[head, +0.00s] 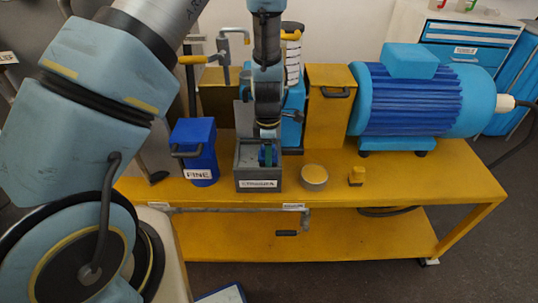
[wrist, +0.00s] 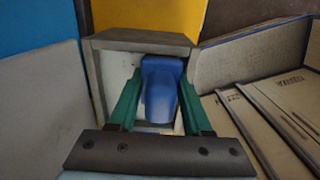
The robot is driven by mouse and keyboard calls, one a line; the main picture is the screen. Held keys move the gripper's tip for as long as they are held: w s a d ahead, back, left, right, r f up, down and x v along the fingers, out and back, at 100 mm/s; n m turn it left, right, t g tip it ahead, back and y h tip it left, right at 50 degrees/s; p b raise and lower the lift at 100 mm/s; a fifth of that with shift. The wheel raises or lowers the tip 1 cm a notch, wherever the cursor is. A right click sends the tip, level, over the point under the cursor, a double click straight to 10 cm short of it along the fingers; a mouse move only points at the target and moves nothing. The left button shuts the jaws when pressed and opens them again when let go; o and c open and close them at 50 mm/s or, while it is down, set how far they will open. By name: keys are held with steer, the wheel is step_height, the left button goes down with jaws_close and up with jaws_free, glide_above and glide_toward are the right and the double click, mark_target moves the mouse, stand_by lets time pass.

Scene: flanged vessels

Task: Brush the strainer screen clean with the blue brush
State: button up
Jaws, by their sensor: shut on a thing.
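My gripper (head: 267,156) points down into a grey open box (head: 258,184) with a white label at the front of the yellow bench. In the wrist view, its green fingers (wrist: 160,88) are shut on the blue brush (wrist: 161,95), one finger on each side. The brush is inside or just over the box, whose grey rim (wrist: 140,40) shows behind it. The brush's lower end is hidden, so I cannot tell whether it touches anything. I cannot make out the strainer screen for certain in either view.
A blue container (head: 203,165) labelled FINE stands left of the box. A round grey pot with a yellow top (head: 314,178) and a small yellow piece (head: 356,176) are to the right. A large blue motor (head: 415,100) fills the bench's back right. The front right bench top is clear.

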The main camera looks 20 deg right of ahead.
mark_target(250, 158)
steer(key=shift+w+a, duration=2.1)
steer(key=shift+a, duration=0.2)
steer(key=shift+d+r, duration=0.1)
steer(key=shift+d, duration=0.05)
steer(key=shift+s+d, duration=0.15)
steer(key=shift+d, duration=0.55)
steer(key=shift+s+d, duration=0.15)
steer(key=shift+d, duration=0.5)
steer(key=shift+s+d+p, duration=0.35)
steer(key=shift+d+p, duration=0.05)
steer(key=shift+d, duration=0.25)
steer(key=shift+s+d+p, duration=0.35)
steer(key=shift+d+p, duration=0.05)
steer(key=shift+d, duration=0.25)
steer(key=shift+w+a+f, duration=0.15)
steer(key=shift+w+a, duration=0.2)
steer(key=shift+a, duration=0.35)
steer(key=shift+w+a+f, duration=0.1)
steer(key=shift+w+a, duration=0.2)
steer(key=shift+a, duration=0.4)
steer(key=shift+a, duration=0.1)
